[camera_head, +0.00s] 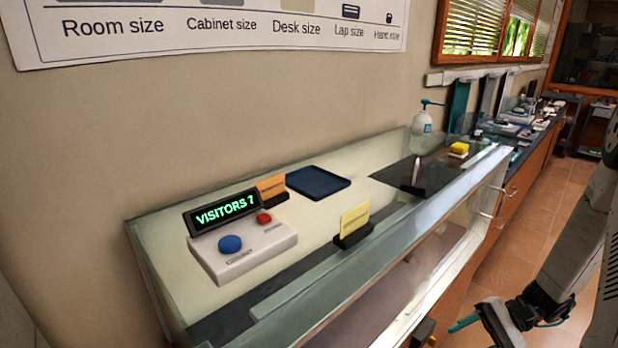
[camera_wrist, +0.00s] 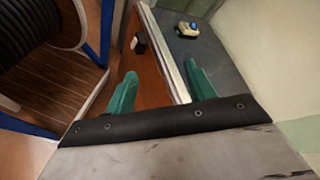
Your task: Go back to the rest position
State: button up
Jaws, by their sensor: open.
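My gripper (camera_wrist: 158,92) shows in the wrist view with its two green fingers spread wide apart and nothing between them. In the head view my gripper (camera_head: 458,335) hangs low at the bottom right, in front of the display counter and clear of it. Only part of it shows there. My grey arm reaches down to it along the right edge.
The glass-topped counter (camera_head: 275,318) runs along the wall. On it are a visitor counter box (camera_head: 243,250) with blue and red buttons, a dark tray (camera_head: 318,183), a yellow card (camera_head: 354,219), a yellow block (camera_head: 459,148) and a pump bottle (camera_head: 421,124). The tiled floor (camera_head: 545,215) at right looks clear.

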jog(key=s+a+r+n+t+h, duration=0.1)
jog(key=s+a+r+n+h, duration=0.2)
jog(key=r, duration=0.6)
jog(key=s+a+r+n+t+h, duration=0.1)
jog(key=s+a+r+n+h, duration=0.2)
jog(key=r, duration=0.7)
jog(key=s+a+r+n+h, duration=0.2)
jog(key=s+a+r+h, duration=0.4)
jog(key=s+r+h, duration=0.1)
notch_tip(320, 180, up, 3)
jog(key=shift+s+f+n+t+h, duration=0.2)
jog(key=shift+s+n+t+h, duration=0.1)
jog(key=shift+s+n+t, duration=0.15)
